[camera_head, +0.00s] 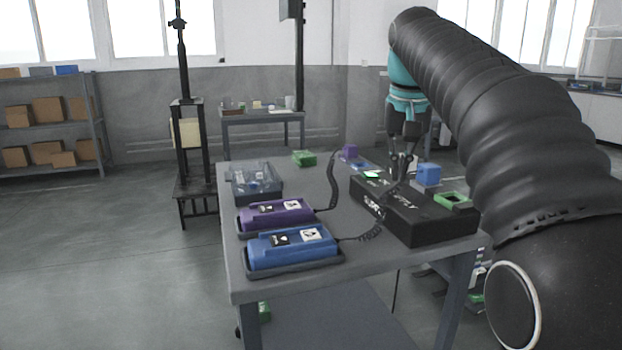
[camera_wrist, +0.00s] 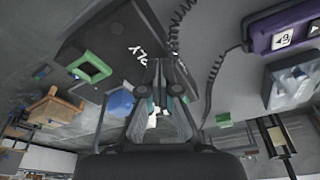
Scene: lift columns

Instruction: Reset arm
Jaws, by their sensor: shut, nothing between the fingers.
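My gripper (camera_head: 402,160) hangs from my arm, pointing down above the far part of the black power supply box (camera_head: 415,217). In the wrist view my gripper (camera_wrist: 158,66) has its fingertips together with nothing between them, near the lettering on the box (camera_wrist: 120,28). A blue block (camera_head: 428,172) on a grey base is at the box's right end, beside a green square frame (camera_head: 453,200). The green frame also shows in the wrist view (camera_wrist: 90,67).
A purple handset (camera_head: 262,215) and a blue handset (camera_head: 290,249) with coiled cords lie on the grey table (camera_head: 236,284). A clear tray (camera_head: 256,182), a green block (camera_head: 304,158) and a purple block (camera_head: 350,151) are behind them. Shelves with boxes (camera_head: 50,125) stand far left.

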